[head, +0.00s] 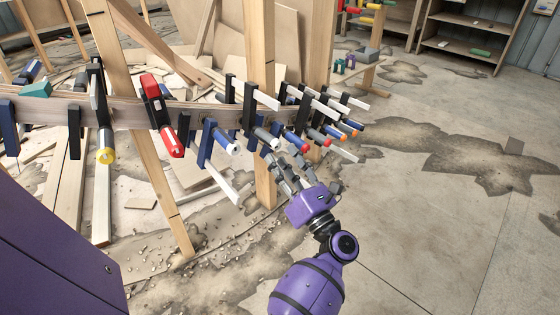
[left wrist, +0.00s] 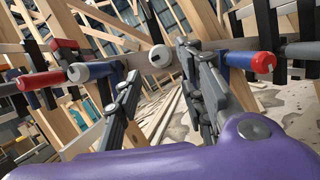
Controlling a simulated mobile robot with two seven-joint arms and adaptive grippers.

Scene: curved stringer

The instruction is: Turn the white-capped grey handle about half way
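The white-capped grey handle (head: 266,137) belongs to a clamp on the curved wooden stringer (head: 130,112). In the left wrist view its round white cap (left wrist: 160,56) faces me, in the gap between my finger tips. My left gripper (head: 282,160) is open, with its fingers spread just below and in front of the handle in the head view. In the left wrist view the fingers (left wrist: 160,82) stand apart with nothing between them but the handle beyond. I cannot tell whether a finger touches it. My right gripper is not in view.
A blue handle with a white cap (head: 229,146) is to the left and a blue handle with a red cap (head: 298,143) to the right, both close by. More clamps line the stringer. A wooden post (head: 264,185) stands behind. The floor at right is open.

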